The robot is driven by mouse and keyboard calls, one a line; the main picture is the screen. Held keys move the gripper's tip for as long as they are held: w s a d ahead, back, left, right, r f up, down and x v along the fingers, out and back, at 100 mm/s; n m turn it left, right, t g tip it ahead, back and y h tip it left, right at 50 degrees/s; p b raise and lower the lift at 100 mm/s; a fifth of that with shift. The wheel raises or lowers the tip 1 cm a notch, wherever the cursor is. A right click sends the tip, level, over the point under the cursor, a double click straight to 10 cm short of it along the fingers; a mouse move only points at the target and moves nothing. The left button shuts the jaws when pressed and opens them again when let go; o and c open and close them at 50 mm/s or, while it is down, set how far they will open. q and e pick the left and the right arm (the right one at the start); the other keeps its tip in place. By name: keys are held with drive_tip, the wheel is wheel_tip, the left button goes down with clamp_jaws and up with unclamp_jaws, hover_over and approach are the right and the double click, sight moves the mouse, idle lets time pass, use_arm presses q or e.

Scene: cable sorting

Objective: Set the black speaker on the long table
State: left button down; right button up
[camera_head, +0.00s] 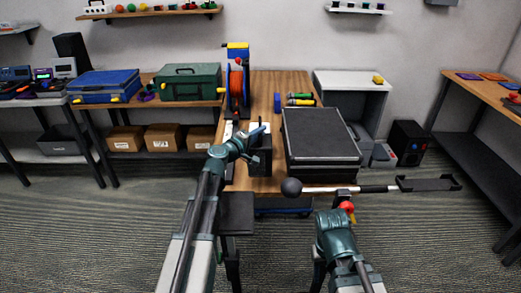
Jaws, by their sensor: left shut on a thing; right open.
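A black box-shaped thing (262,160), which looks like the black speaker, stands upright at the near left part of the wooden table (262,92). My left gripper (247,137) is at its upper left side and is shut on it. Its base is partly hidden, so I cannot tell if it touches the tabletop. My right gripper (345,196) is open at the table's near edge, below the black case. Another tall black box (72,52) stands at the back left.
A large black case (321,140) fills the table's right part. A cable reel (237,85) stands at the far left. A bar with a black knob (291,187) crosses by my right gripper. Blue (104,85) and green (188,82) toolboxes sit on the left bench.

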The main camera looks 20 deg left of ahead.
use_arm(q)
drive_tip(key=shift+f+b, duration=2.05)
drive_tip(key=shift+f, duration=0.4)
drive_tip(key=shift+r, duration=0.15)
drive_tip(key=c, duration=1.3)
unclamp_jaws()
drive_tip(key=shift+f, duration=0.2)
drive_tip(key=o, duration=0.5)
drive_tip(key=shift+c, duration=0.2)
drive_tip(key=shift+r, duration=0.1)
drive_tip(key=shift+r, duration=0.15)
drive_tip(key=p+v, duration=0.1)
drive_tip(key=v, duration=1.1)
